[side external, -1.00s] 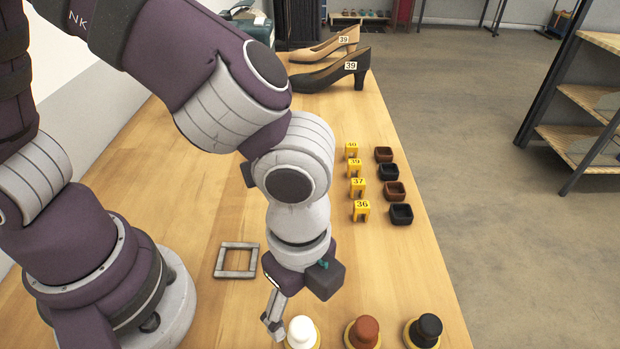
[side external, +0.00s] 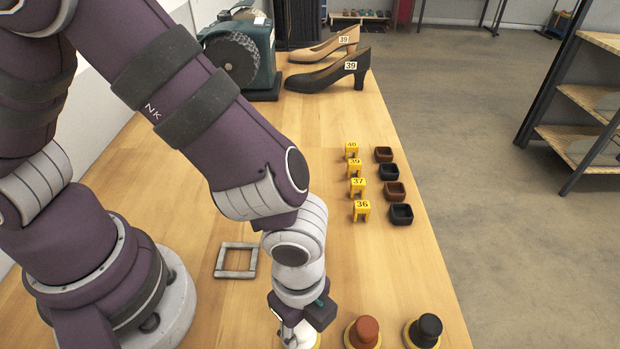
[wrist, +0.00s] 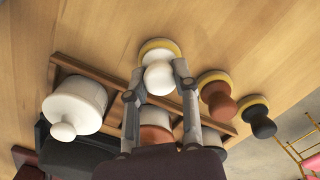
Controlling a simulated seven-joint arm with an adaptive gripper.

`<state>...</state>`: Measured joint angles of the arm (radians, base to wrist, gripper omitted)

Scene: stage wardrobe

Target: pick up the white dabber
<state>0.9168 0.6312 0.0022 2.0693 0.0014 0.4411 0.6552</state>
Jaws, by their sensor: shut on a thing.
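The white dabber (side external: 303,336) has a rounded white handle and a yellow base, and it stands at the near edge of the picture in the side view, partly hidden by my gripper (side external: 290,330). In the wrist view the white dabber (wrist: 158,76) sits between the two fingertips of my gripper (wrist: 159,84). The fingers are shut on its white handle, one on each side. Its yellow base appears to be at the table surface; I cannot tell whether it touches.
A brown dabber (side external: 363,333) and a black dabber (side external: 426,330) stand in a row to the right. In the wrist view, a wooden rack (wrist: 112,81) and a lidded white jar (wrist: 75,106) are close by. A grey square frame (side external: 236,261) lies to the left.

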